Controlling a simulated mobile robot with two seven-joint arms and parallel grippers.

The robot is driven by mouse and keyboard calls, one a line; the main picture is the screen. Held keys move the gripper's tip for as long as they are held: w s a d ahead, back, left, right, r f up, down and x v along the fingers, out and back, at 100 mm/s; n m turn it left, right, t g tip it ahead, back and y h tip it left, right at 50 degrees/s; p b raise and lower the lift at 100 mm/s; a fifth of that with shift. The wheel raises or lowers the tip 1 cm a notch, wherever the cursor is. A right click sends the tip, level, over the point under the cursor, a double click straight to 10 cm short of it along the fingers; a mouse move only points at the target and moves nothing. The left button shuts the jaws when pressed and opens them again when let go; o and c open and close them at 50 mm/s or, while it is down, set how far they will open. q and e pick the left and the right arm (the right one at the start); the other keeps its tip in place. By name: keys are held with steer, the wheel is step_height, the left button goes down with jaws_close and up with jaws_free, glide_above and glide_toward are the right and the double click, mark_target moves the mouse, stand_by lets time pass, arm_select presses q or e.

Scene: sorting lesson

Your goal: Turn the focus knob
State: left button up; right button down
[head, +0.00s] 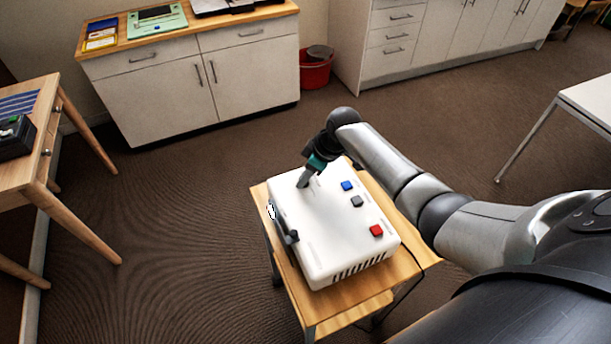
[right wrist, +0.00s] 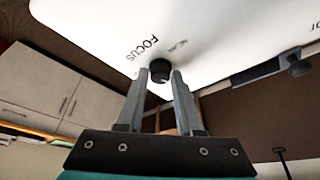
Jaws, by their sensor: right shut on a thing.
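The focus knob (right wrist: 159,68) is a small dark round knob on the white device (head: 328,235), beside the printed word FOCUS in the right wrist view. My right gripper (head: 303,182) reaches down to the far end of the device's top. In the right wrist view its two grey fingers (right wrist: 161,88) stand on either side of the knob, shut on it. In the head view the knob is hidden by the gripper. My left gripper is in neither view.
The device stands on a small wooden table (head: 408,262). It has blue (head: 347,185), grey (head: 357,201) and red (head: 376,230) buttons, and a dark part (head: 292,236) on its left side. A wooden desk (head: 40,165) stands left, cabinets (head: 200,85) behind. Carpet between is clear.

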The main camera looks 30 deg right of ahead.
stand_by(0.3)
steer(key=c, duration=0.6)
jaws_free()
steer(key=shift+o, duration=0.2)
steer(key=p+v, duration=0.2)
steer(key=v, duration=1.3)
steer(key=shift+w+r, duration=0.1)
